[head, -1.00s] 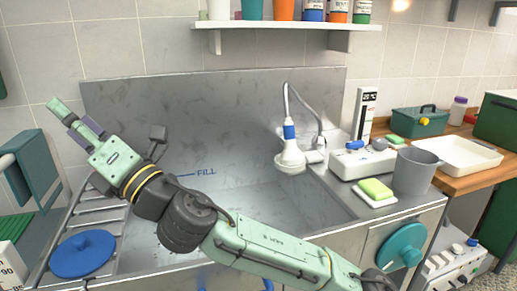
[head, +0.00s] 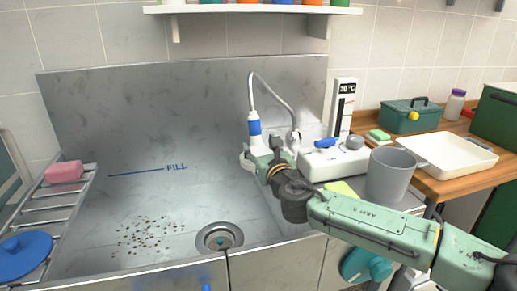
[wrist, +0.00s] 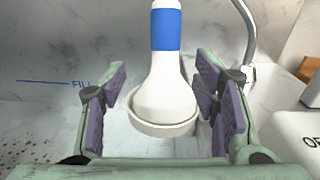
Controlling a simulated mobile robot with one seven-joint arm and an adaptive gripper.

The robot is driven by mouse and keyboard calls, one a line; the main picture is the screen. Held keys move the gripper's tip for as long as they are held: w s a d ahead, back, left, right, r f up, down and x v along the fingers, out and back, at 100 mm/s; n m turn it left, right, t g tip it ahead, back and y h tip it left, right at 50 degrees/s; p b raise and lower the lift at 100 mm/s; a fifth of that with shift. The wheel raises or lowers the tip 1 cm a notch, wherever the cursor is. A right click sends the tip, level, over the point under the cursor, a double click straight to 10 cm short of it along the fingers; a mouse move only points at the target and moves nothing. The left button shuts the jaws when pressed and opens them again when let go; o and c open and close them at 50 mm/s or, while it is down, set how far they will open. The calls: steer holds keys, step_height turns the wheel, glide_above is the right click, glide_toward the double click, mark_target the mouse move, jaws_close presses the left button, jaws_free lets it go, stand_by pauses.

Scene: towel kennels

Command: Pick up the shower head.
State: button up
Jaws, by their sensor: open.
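The shower head (wrist: 165,95) is white with a blue band and hangs upright, face down, on its curved metal hose. In the head view the shower head (head: 254,129) hangs at the right side of the steel tub, its lower part mostly hidden behind my gripper (head: 257,160). In the wrist view my gripper (wrist: 162,105) is open, with one purple-padded finger on each side of the white body. Gaps show between the pads and the shower head.
A white control box (head: 335,163) and a grey cup (head: 390,174) stand just right of the tub. A pink soap (head: 64,171) and a blue lid (head: 24,256) rest on the left rack. The tub floor is open, with dark specks and a drain (head: 220,237).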

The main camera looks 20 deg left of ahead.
mark_target(257, 138)
steer(key=p+x, duration=0.1)
steer(key=x, duration=0.2)
steer(key=p+x, duration=0.1)
steer(key=x, duration=0.3)
steer(key=shift+w+d, duration=0.15)
steer(key=shift+w, duration=0.2)
steer(key=shift+c, duration=0.2)
jaws_close()
